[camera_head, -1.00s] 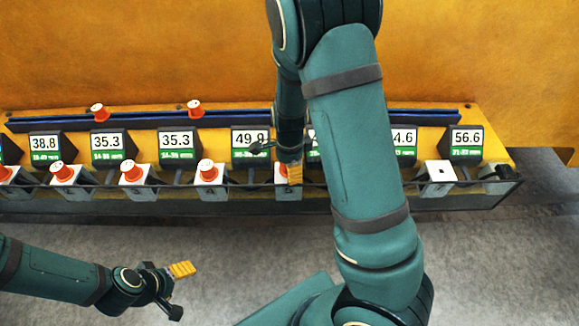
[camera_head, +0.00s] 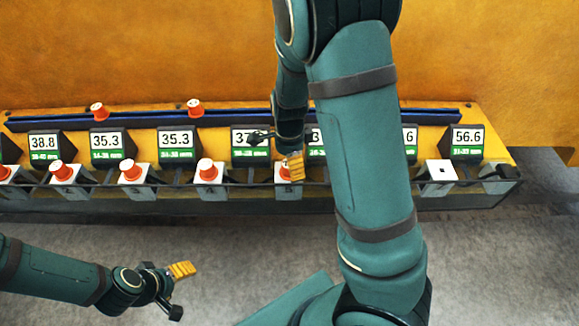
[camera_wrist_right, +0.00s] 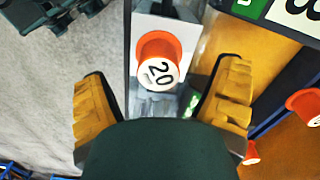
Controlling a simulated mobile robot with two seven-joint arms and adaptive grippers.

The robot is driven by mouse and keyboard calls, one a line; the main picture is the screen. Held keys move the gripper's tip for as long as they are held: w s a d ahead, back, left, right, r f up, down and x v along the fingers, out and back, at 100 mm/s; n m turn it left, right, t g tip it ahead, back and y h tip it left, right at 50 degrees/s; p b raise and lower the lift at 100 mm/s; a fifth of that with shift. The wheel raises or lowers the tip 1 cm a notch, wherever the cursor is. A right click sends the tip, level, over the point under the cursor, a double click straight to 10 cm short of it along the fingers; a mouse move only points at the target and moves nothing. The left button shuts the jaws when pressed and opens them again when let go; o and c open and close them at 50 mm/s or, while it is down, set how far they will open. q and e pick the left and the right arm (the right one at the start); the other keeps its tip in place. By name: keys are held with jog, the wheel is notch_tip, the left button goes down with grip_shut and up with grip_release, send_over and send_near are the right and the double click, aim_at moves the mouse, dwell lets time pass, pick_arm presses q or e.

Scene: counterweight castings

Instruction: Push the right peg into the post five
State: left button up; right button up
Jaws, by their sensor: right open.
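Post five (camera_head: 286,188) stands in the row, with an orange peg (camera_head: 280,165) in its white top, partly hidden by my right gripper (camera_head: 277,152). The right wrist view shows an orange peg (camera_wrist_right: 158,58) with a white cap marked 20, seated on a white-topped post (camera_wrist_right: 148,22). My right gripper (camera_wrist_right: 166,72) is open there, its yellow fingers either side of the peg with gaps. Two loose orange pegs, one on the left (camera_head: 99,111) and one further right (camera_head: 195,108), stand on the back ledge. My left gripper (camera_head: 180,290) is open and empty over the floor.
Several other posts hold orange pegs, such as one at left (camera_head: 130,171). Number displays (camera_head: 467,141) stand behind the posts. A dark rail (camera_head: 490,190) runs along the front. My right arm hides part of the row.

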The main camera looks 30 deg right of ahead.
notch_tip(320, 180, up, 9)
jog(key=shift+f, duration=0.2)
dwell(0.9)
